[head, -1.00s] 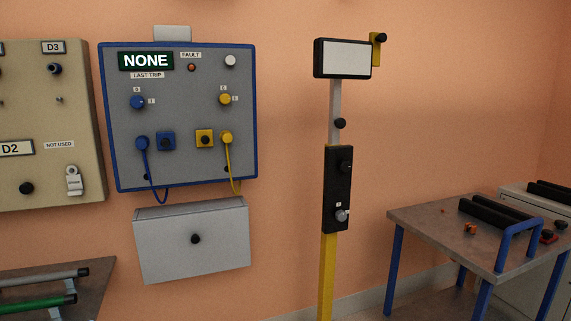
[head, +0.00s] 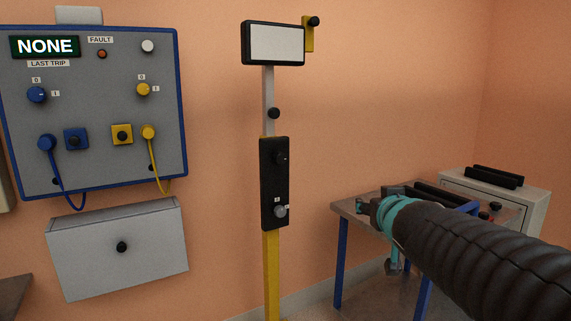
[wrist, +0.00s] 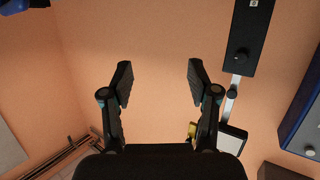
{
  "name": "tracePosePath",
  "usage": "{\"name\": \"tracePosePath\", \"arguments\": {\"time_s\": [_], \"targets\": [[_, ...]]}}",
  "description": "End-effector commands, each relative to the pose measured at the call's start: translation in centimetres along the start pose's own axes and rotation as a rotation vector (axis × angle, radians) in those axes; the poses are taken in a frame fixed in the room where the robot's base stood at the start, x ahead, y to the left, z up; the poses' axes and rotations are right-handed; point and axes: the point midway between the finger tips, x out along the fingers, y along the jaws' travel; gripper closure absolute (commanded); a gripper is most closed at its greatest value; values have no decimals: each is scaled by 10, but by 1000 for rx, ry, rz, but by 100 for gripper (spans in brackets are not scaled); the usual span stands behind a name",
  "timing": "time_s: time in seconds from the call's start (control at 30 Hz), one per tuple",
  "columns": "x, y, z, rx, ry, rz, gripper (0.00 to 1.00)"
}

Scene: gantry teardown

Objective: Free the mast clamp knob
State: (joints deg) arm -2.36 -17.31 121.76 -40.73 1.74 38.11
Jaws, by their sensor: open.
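A mast stands against the wall, with a yellow lower post (head: 272,275), a black clamp block (head: 267,185) and a pale upper bar (head: 268,90). The block carries a black knob (head: 282,158) and, lower, a grey knob (head: 280,211) beside small labels. Another black knob (head: 274,113) is on the pale bar. No readable label tells which is the mast clamp knob. The wrist view shows the mast upside down, with the block (wrist: 258,30) at upper right. My gripper (wrist: 160,76) is open and empty, apart from the mast, which lies right of its fingers.
A display head (head: 274,44) with a yellow bracket (head: 309,34) tops the mast. A control panel (head: 105,115) with blue and yellow cables and a grey wall box (head: 120,250) are left. A blue-legged table (head: 345,208) stands right, partly behind my arm.

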Motion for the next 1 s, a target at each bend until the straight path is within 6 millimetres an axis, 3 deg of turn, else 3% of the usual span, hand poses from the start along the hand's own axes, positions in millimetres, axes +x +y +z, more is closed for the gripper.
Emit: {"name": "tracePosePath", "arguments": {"time_s": [0.03,0.1,0.2,0.4,0.67,1.0], "targets": [[23,-14,-14,-11,59,-59,40],[45,-37,-38,-18,147,-151,40],[69,-70,-56,-25,223,-297,40],[89,-115,-65,-29,276,-508,40],[102,-133,-69,-30,282,-568,40],[150,-164,-84,-30,281,-565,40]]}}
